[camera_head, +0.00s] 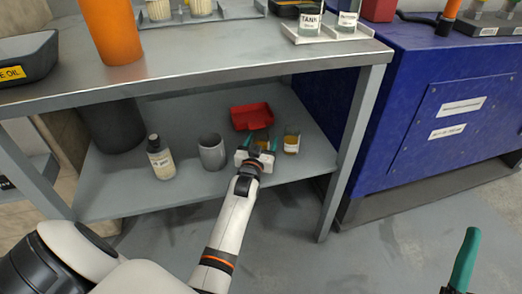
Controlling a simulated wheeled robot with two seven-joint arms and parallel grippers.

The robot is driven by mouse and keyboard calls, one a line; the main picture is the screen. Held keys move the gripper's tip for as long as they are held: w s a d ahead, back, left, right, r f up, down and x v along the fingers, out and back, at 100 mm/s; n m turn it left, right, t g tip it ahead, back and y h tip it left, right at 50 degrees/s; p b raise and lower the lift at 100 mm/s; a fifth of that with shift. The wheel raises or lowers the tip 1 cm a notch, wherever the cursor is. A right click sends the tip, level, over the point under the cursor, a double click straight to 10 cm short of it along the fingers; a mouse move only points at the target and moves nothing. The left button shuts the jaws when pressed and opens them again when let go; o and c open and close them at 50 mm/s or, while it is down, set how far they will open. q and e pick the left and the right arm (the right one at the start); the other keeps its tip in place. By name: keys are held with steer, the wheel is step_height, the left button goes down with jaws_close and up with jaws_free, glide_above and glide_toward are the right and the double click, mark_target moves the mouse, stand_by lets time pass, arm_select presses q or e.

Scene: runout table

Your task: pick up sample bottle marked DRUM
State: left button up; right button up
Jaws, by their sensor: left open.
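On the lower shelf, a small bottle with amber contents (291,143) stands just right of my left gripper (261,148). More amber (261,136) shows between and behind the gripper's green-tipped fingers, mostly hidden by them. I cannot read a DRUM marking on either. My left gripper is open, reaching in at the shelf's front. On the table top, a bottle marked TANK (310,22) and another labelled bottle (347,19) stand on a light tray. A green finger of my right gripper (464,263) shows at the lower right; its opening cannot be seen.
A red bin (252,117) lies behind the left gripper. A grey mug (212,152) and a black-capped bottle (160,158) stand to its left. The table top (200,70) overhangs the shelf (110,190); a table leg (345,150) and blue cabinet (440,110) bound the right.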

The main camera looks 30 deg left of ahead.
arm_select(q)
steer(key=shift+w+a, duration=0.1)
steer(key=shift+w, duration=0.2)
steer(key=c, duration=1)
steer(key=shift+c, duration=0.3)
steer(key=shift+r, duration=0.15)
